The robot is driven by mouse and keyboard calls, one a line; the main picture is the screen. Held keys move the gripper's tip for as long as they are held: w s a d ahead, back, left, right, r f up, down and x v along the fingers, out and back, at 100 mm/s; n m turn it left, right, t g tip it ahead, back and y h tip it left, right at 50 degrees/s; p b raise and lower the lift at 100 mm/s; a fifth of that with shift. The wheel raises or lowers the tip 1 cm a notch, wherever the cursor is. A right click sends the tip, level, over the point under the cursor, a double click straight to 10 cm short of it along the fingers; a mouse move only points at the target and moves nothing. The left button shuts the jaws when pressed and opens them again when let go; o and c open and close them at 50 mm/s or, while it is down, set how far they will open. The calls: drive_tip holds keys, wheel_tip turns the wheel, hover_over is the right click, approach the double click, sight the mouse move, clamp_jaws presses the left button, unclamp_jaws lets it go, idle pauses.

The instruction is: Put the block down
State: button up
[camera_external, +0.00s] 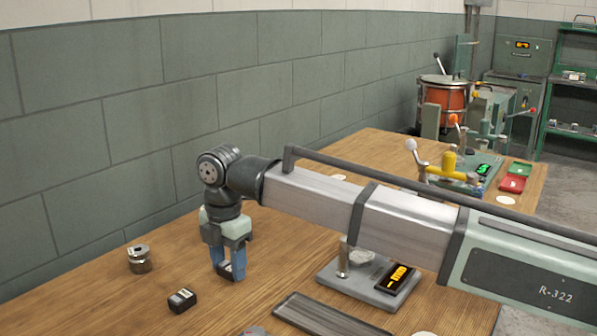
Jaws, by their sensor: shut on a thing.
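My gripper (228,268) points down with its blue fingers low over the wooden table, left of centre. It is shut on a small dark block (226,269), which the fingers mostly hide. I cannot tell whether the block touches the table. A separate black block with a pale marked face (182,300) lies on the table, in front and to the left of my gripper.
A metal canister (139,259) stands to the left. A grey scale-like device with an orange display (368,284) and a dark flat bar (328,315) are to the right. A lever machine (450,165) stands further back. Bare table (120,308) lies at front left.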

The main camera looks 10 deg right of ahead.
sight(229, 266)
drive_tip(key=o, duration=1.2)
drive_tip(key=shift+o, duration=0.2)
drive_tip(key=shift+r, duration=0.15)
wheel_tip(229, 266, up, 12)
